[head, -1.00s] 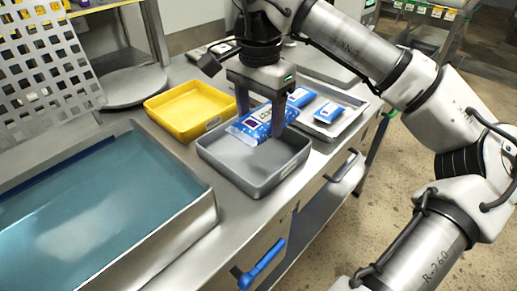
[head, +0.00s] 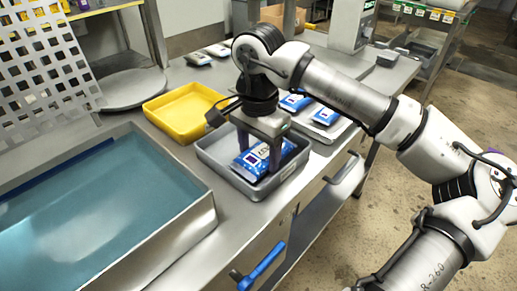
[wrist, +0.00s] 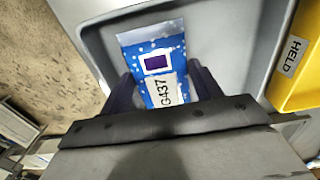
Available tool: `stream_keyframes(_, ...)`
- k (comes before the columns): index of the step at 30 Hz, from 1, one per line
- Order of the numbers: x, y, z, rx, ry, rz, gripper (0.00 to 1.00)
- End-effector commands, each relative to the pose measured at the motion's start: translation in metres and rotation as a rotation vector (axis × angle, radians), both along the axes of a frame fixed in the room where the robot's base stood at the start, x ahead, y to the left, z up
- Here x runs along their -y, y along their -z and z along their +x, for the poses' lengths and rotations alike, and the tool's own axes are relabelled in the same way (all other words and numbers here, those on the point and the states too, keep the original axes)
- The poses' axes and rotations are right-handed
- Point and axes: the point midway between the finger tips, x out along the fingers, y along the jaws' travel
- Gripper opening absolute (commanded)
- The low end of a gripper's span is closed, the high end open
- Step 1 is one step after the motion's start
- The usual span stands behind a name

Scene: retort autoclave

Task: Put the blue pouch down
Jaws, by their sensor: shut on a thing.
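The blue pouch (head: 254,162) is inside the grey tray (head: 232,184), low and near its floor; I cannot tell whether it touches the floor. My gripper (head: 259,156) is shut on it from above. In the wrist view the pouch (wrist: 155,65) shows a purple square and a white label reading G437. It sits between the two dark fingers of my gripper (wrist: 160,88). The grey tray (wrist: 215,25) surrounds it in that view.
A yellow tray (head: 184,112) stands behind the grey tray; its label reads HELD in the wrist view. A metal tray (head: 338,130) with blue pouches (head: 327,115) lies to the right. A water-filled metal basin (head: 90,225) is at left. A blue handle (head: 262,266) juts from the front.

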Motion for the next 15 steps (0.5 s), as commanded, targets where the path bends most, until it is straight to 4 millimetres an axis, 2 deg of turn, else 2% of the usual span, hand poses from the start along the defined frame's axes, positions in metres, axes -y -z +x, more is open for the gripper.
stream_keyframes(1, -0.0001, 0.0023, 0.0001, 0.0, 0.0, 0.0, 0.64)
stream_keyframes(6, -0.0001, 0.001, -0.0001, 0.0, 0.0, 0.0, 0.85)
stream_keyframes(15, -0.0001, -0.0009, 0.0, 0.0, 0.0, 0.0, 0.85)
